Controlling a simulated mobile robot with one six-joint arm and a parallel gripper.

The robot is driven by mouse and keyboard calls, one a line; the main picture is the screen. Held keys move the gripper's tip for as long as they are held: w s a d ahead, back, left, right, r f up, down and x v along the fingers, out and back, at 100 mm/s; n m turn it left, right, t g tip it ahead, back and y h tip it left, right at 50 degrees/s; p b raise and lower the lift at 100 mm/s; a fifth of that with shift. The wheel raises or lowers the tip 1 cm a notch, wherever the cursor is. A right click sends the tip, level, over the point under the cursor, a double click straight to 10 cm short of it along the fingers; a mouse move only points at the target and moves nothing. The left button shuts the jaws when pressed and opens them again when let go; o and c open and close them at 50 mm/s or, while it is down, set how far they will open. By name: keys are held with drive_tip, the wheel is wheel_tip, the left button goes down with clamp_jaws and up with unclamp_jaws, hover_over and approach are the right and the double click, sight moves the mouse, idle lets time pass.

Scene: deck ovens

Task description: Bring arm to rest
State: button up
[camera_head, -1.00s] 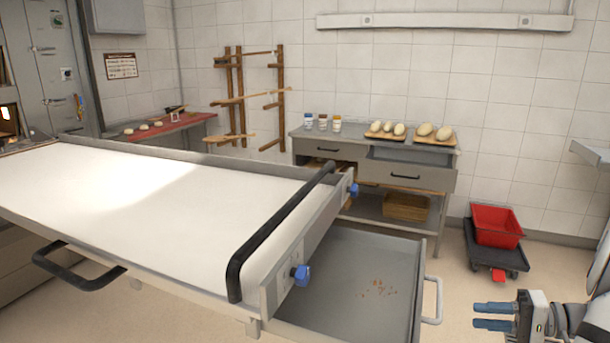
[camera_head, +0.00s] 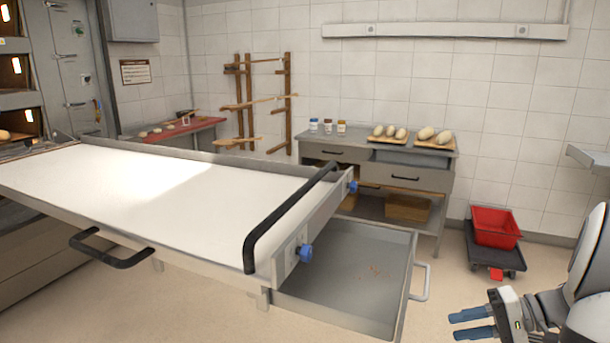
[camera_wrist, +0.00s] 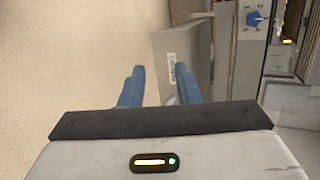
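My gripper (camera_head: 471,324) is at the lower right of the head view, in front of the floor and right of the loader table. Its two blue fingers point left and are apart, with nothing between them. In the wrist view the two blue fingers (camera_wrist: 160,88) also stand apart and hold nothing. Beyond them are the pale floor and a grey panel with a small label (camera_wrist: 172,68). My arm folds back to the right edge of the head view.
The white-topped loader (camera_head: 130,195) with black handles fills the left. A grey drawer-like tray (camera_head: 350,290) with crumbs sticks out below it. A red bin (camera_head: 495,228) on a dolly stands at right. A counter (camera_head: 405,172) with loaves stands at the back wall. Floor around my gripper is clear.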

drive_tip(key=s+a+r+n+h+p, duration=0.2)
drive_tip(key=s+a+r+h+p, duration=0.2)
drive_tip(key=a, duration=0.5)
drive_tip(key=s+a+r+n+h+p, duration=0.2)
drive_tip(key=s+a+r+h+p, duration=0.2)
drive_tip(key=s+a+r+h, duration=0.2)
drive_tip(key=s+a+h, duration=0.2)
drive_tip(key=a, duration=0.1)
drive_tip(key=shift+r+g+h, duration=0.3)
drive_tip(key=shift+g+h, duration=0.1)
drive_tip(key=shift+a, duration=0.15)
